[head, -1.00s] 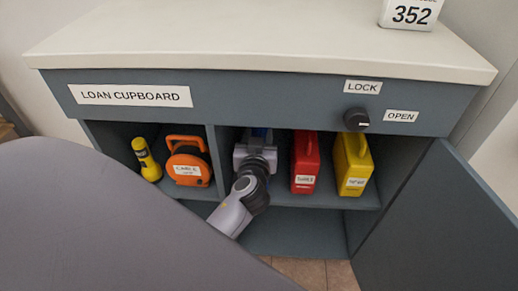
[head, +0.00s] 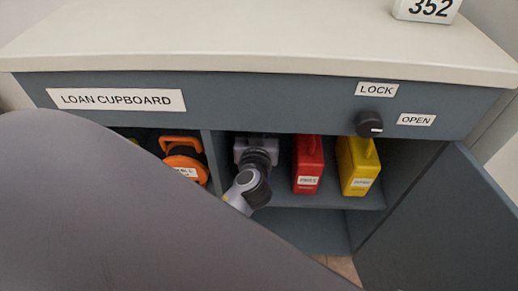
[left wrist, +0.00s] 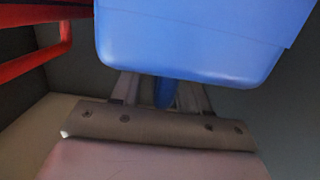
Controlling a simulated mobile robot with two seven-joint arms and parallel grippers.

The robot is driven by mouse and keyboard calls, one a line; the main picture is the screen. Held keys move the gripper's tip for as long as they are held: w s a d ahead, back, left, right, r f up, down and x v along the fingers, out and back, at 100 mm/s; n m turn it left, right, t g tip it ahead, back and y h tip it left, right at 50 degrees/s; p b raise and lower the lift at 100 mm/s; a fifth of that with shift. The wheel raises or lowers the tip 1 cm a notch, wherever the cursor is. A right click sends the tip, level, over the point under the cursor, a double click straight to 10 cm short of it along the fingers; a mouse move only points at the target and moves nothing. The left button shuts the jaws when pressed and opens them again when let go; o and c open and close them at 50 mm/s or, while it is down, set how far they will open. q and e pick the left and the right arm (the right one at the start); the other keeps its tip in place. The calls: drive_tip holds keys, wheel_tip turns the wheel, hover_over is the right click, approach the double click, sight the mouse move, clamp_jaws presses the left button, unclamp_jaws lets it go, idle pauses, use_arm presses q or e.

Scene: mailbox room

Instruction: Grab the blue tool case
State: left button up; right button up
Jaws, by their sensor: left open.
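The blue tool case (left wrist: 190,40) fills the top middle of the left wrist view. A narrow blue part of it (left wrist: 164,93), likely its handle, shows between my left gripper's fingers (left wrist: 158,92). The fingers are open on either side of that part; I cannot tell whether they touch it. In the head view my left gripper (head: 256,150) reaches into the cupboard's middle compartment, left of the red case, and hides the blue case. My right gripper is not in view.
A red case (head: 308,165) stands close right of my gripper, with a yellow case (head: 358,167) beyond it. An orange reel (head: 184,160) is past the divider (head: 213,160) on the left. The cupboard door (head: 440,225) hangs open at right.

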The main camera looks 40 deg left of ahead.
use_arm(q)
clamp_jaws()
idle(1.3)
drive_tip(key=shift+r, duration=0.2)
